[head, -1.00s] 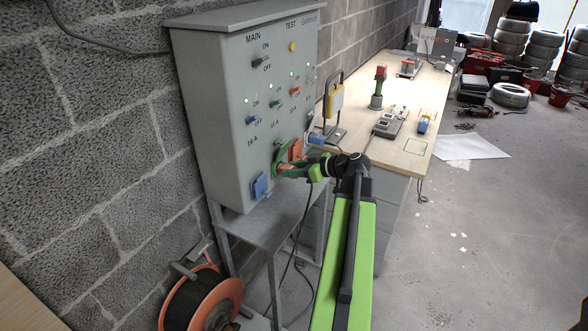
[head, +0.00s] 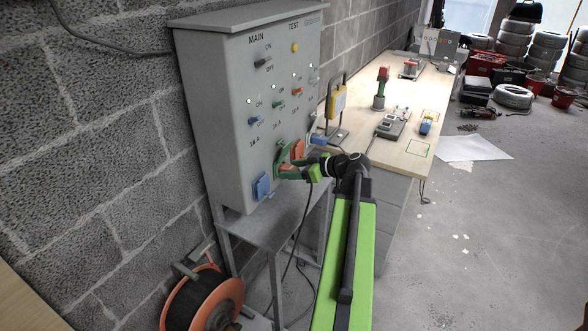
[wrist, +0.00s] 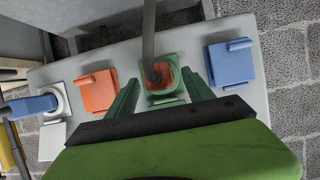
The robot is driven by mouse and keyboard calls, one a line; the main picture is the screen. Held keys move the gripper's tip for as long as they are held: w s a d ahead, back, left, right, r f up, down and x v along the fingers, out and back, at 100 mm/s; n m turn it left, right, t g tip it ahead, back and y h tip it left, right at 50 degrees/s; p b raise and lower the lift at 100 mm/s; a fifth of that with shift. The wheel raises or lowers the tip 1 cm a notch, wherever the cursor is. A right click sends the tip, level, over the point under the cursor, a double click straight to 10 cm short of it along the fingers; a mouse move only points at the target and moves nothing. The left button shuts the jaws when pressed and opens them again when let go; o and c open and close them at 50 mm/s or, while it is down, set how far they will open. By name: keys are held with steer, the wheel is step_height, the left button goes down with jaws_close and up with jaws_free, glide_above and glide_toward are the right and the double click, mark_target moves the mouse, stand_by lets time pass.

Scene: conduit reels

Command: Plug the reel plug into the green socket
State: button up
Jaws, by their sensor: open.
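The green socket (head: 283,153) is on the lower front of the grey cabinet, between a blue socket and an orange one. It shows in the middle of the wrist view (wrist: 174,62). An orange-red reel plug (wrist: 158,74) sits in its opening, with a grey cable leading away from it; how deep it sits I cannot tell. My gripper (head: 286,171) is at the socket. In the wrist view its green fingers (wrist: 161,92) are spread, one on each side of the plug, with gaps visible. In the head view the fingers partly hide the plug.
Blue (wrist: 232,63) and orange (wrist: 98,91) sockets flank the green one closely. A blue plug (head: 319,140) sticks out at the cabinet's far side. A cable reel (head: 203,300) stands on the floor at lower left.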

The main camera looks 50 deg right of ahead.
steer(key=p+v, duration=0.6)
steer(key=v, duration=1.1)
steer(key=shift+s+p, duration=0.2)
steer(key=shift+p, duration=0.2)
